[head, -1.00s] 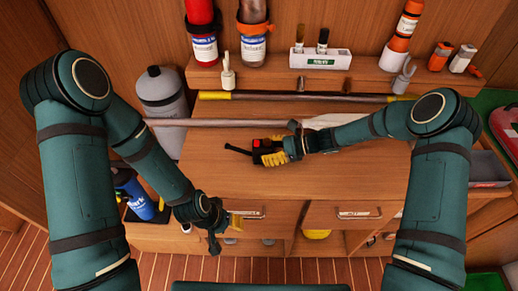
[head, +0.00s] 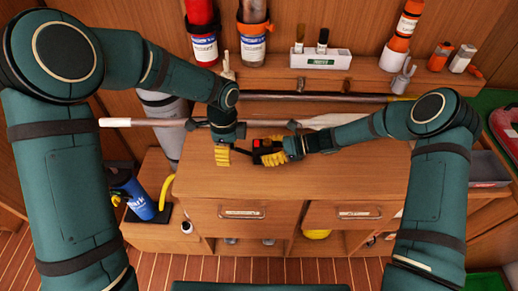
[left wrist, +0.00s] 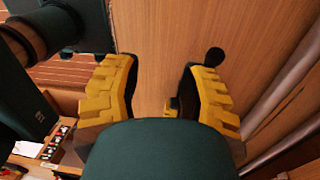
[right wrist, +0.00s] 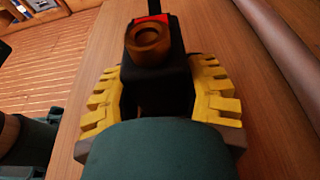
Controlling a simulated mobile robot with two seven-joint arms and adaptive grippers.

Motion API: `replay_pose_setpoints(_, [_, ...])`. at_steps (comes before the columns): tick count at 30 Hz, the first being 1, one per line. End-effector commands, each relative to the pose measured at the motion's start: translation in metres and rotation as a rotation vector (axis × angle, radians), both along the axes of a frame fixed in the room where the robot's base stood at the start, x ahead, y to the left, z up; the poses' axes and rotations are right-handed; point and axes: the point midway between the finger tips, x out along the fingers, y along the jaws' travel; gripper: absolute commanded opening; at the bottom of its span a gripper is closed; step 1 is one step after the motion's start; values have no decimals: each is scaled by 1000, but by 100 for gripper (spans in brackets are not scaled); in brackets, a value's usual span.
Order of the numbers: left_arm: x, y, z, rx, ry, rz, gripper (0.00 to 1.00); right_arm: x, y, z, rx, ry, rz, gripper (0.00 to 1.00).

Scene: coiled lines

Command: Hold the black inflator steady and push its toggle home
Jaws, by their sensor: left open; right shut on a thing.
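The black inflator (head: 266,143), with a red part on top, is over the wooden worktop. My right gripper (head: 270,156) is shut on it from the right. In the right wrist view its black body (right wrist: 155,80) sits between the yellow fingers, with a brown ring at its end. A thin black toggle lever (head: 241,151) reaches left from it, partly hidden by my left gripper. My left gripper (head: 222,156) is open just left of the inflator. In the left wrist view, a black round knob (left wrist: 214,56), apparently the lever's end, shows beside the right finger.
A long pole (head: 310,97) and a pale-ended rod (head: 130,122) lie behind the grippers. A grey bottle (head: 160,112) stands left, behind my left arm. Bottles and a small white box (head: 320,59) line the back shelf. The front worktop (head: 300,183) is clear.

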Motion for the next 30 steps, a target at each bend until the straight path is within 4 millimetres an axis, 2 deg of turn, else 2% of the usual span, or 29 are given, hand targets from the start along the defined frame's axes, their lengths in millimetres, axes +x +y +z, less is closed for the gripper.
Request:
replay_pose_setpoints(1, [15, 2, 11, -2, -28, 25, 41, 0, 0, 0, 0, 0, 0, 18])
replay_pose_setpoints(4, [35, 5, 28, -1, -64, 67, 41, 0, 0, 0, 0, 0, 0, 18])
replay_pose_setpoints(8, [50, 7, 43, -1, -92, 100, 41, 0, 0, 0, 0, 0, 0, 18])
replay_pose_setpoints(11, [54, 8, 46, -1, -99, 111, 41, 0, 0, 0, 0, 0, 0, 18])
replay_pose_setpoints(17, [54, 9, 32, 0, -99, 112, 41, 0, 0, 0, 0, 0, 0, 18])
replay_pose_setpoints(30, [54, 9, -24, -1, -98, 111, 41, 0, 0, 0, 0, 0, 0, 18])
